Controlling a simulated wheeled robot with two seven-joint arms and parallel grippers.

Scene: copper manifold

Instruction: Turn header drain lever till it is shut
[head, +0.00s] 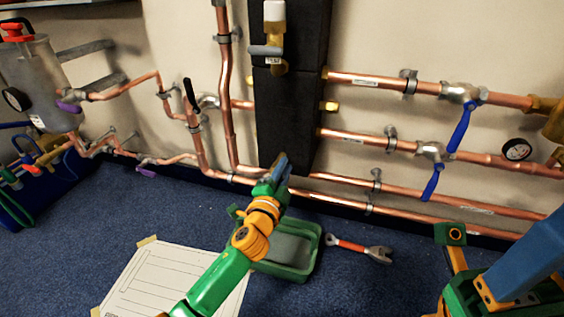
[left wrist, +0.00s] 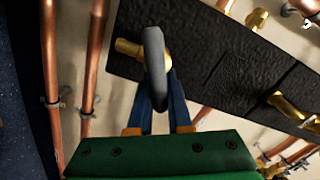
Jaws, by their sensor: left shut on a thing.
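The header is a tall black insulated block (head: 290,110) on the wall, and it also shows in the left wrist view (left wrist: 210,35). At its lower end a brass drain valve (left wrist: 128,48) sticks out and carries a grey lever (left wrist: 154,50). My left gripper (head: 280,168) is at the foot of the header. In the left wrist view its blue fingers (left wrist: 159,88) are shut on the grey lever, one on each side. In the head view my gripper mostly hides the drain valve and lever. Parts of my right arm show at lower right, but its fingers do not.
Copper pipes (head: 400,145) run along the wall on both sides of the header. Two blue-handled valves (head: 460,128) are to the right. A green tray (head: 300,268) lies on the blue floor under my left arm, beside a wrench (head: 360,248) and a white sheet (head: 165,280).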

